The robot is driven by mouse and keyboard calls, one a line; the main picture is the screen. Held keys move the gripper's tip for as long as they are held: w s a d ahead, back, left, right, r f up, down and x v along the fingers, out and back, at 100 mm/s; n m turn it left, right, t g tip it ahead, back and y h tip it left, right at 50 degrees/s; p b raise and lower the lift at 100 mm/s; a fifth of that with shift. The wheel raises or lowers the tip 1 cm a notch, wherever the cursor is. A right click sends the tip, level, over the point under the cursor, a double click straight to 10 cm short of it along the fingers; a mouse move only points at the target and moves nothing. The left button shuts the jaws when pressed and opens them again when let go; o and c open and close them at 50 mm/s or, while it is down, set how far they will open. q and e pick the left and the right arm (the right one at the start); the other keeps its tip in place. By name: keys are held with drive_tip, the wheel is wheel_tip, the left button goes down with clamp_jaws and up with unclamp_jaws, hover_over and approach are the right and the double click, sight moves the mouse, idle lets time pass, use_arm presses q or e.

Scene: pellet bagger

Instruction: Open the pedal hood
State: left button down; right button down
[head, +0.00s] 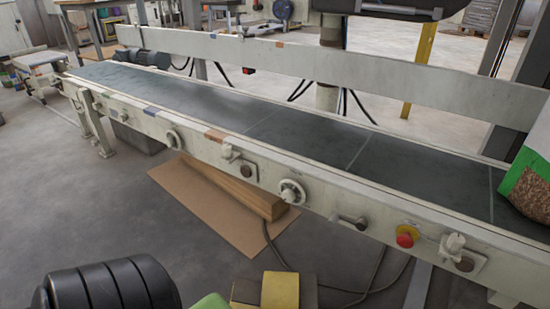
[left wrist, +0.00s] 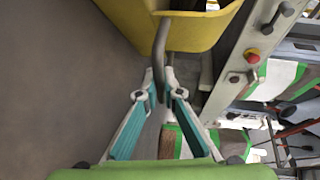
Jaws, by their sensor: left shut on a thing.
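The yellow pedal hood (left wrist: 195,32) fills the upper middle of the left wrist view, with a grey bar handle (left wrist: 160,45) standing out from it. My left gripper (left wrist: 160,84) has its teal fingers closed around the handle's near end. In the head view a yellow part of the hood (head: 280,291) shows at the bottom edge, low in front of the conveyor. A green part of my left gripper (head: 210,301) is just left of it; its fingertips are hidden there. The pedal under the hood is not visible. My right gripper is not in view.
The conveyor (head: 225,108) runs across the head view, with knobs and a red emergency button (head: 404,240) on its near side. A green-and-white pellet bag (head: 526,172) stands at its right end. A wooden block (head: 235,190) lies on cardboard below. Floor at left is open.

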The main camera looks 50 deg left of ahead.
use_arm(q)
drive_tip(key=shift+s, duration=0.4)
drive_tip(key=c, duration=2.2)
unclamp_jaws()
drive_tip(key=shift+o, duration=0.2)
drive_tip(key=v, duration=1.2)
